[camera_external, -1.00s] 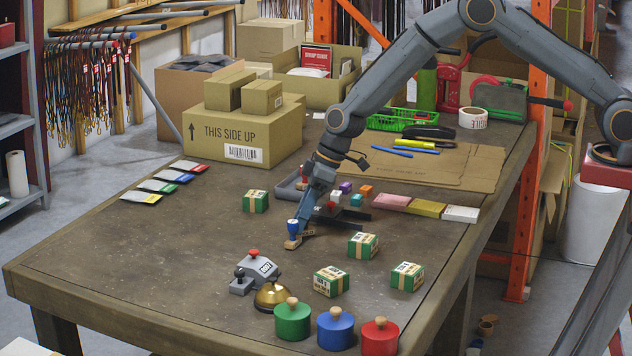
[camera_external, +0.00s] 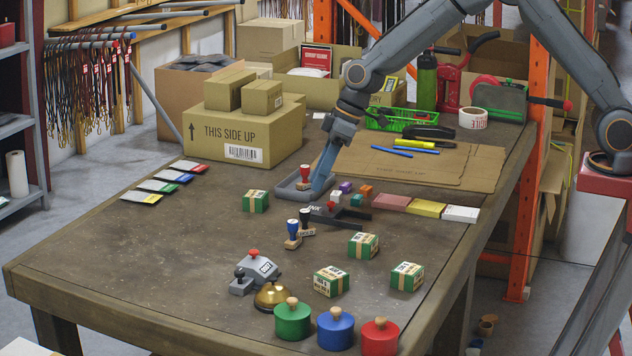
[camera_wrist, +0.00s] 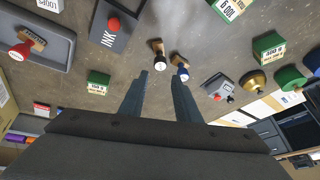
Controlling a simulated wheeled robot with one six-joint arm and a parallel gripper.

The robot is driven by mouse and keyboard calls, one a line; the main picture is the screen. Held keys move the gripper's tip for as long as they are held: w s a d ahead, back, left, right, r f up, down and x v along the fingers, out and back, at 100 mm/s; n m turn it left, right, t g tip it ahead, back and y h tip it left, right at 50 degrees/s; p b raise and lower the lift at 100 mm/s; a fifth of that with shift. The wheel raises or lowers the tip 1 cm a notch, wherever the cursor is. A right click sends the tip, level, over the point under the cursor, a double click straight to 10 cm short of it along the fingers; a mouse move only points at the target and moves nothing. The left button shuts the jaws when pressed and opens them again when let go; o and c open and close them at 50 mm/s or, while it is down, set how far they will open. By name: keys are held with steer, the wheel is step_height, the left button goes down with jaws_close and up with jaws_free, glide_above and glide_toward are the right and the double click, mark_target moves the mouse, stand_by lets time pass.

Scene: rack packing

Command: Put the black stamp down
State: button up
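The black stamp (camera_external: 306,221) stands upright on the table, close beside the blue stamp (camera_external: 292,234). In the wrist view the black stamp (camera_wrist: 160,62) is just ahead of the fingertips, with the blue stamp (camera_wrist: 182,70) to its right. My gripper (camera_external: 318,192) is above the table, behind the two stamps and near the grey tray. In the wrist view its fingers (camera_wrist: 158,82) are apart with only bare table visible between them. Nothing is held.
A red-handled stamp (camera_external: 305,174) stands in the grey tray (camera_external: 286,190). Green boxes (camera_external: 363,245) and a grey device (camera_external: 254,274) stand nearer the front.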

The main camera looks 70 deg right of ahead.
steer(key=s+d+m+g+h, duration=0.1)
steer(key=s+d, duration=0.5)
steer(key=s, duration=0.6)
steer(key=s+d+m+g+h, duration=0.1)
steer(key=s+d, duration=0.5)
steer(key=s, duration=0.6)
steer(key=s+d+m+g+h, duration=0.1)
steer(key=s+d+m, duration=0.2)
steer(key=s, duration=0.9)
steer(key=d, duration=0.3)
steer(key=shift+s+f, duration=0.15)
steer(key=shift+s, duration=0.05)
